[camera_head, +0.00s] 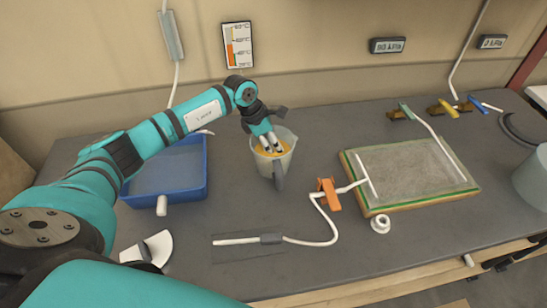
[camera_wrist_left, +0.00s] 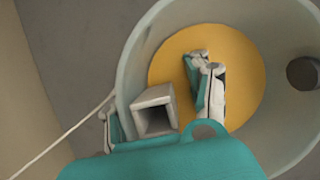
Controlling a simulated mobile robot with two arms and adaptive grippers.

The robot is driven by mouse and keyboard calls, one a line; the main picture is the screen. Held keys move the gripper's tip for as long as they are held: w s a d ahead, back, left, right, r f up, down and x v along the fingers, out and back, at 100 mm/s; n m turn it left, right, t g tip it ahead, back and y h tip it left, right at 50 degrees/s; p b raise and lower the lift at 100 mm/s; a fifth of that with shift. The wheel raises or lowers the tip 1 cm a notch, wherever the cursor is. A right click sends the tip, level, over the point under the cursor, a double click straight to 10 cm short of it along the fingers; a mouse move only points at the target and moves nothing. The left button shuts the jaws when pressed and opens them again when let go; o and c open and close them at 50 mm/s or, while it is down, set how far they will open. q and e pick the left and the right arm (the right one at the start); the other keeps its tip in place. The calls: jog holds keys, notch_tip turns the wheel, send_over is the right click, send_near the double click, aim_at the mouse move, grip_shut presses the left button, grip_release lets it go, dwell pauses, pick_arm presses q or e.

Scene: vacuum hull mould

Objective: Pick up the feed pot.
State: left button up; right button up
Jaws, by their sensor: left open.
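The feed pot (camera_head: 288,160) is a pale translucent pot with orange-yellow liquid in it and a grey handle on its near side. It stands upright on the grey bench. My left gripper (camera_head: 268,146) is open over the pot, pointing down, its fingertips at the mouth. In the left wrist view the pot's rim and wall (camera_wrist_left: 140,62) curve around the yellow liquid. There one finger of my left gripper (camera_wrist_left: 160,108) shows over the liquid and the other at the rim's left side. A square hollow grey piece shows between them; I cannot tell what it belongs to. My right gripper is out of view.
A blue tray (camera_head: 203,187) lies left of the pot. To the right are an orange clamp (camera_head: 328,194) on a white hose and a framed mould board (camera_head: 420,203). A white fan-shaped piece (camera_head: 158,247) lies near the front edge. Small coloured clamps sit at the back right.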

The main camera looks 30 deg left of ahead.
aim_at(275, 166)
pick_arm(q)
grip_shut()
jog(key=shift+r, duration=0.2)
dwell(0.4)
jog(key=shift+r+b, duration=0.45)
jog(key=shift+r, duration=0.15)
jog(key=shift+s+r+b, duration=0.5)
jog(key=shift+r+b, duration=0.05)
jog(key=shift+r, duration=0.35)
jog(key=s+b, duration=0.1)
jog(key=s, duration=0.3)
jog(key=s+r+b, duration=0.1)
jog(key=s, duration=0.4)
jog(key=s+d+b, duration=0.1)
jog(key=s, duration=0.3)
jog(key=shift+s+d+r+b, duration=0.1)
jog(key=shift+s+r+b, duration=0.1)
jog(key=shift+s+b, duration=0.15)
jog(key=shift+s+d+r, duration=0.1)
jog(key=shift+s+r, duration=0.05)
jog(key=shift+s, duration=0.55)
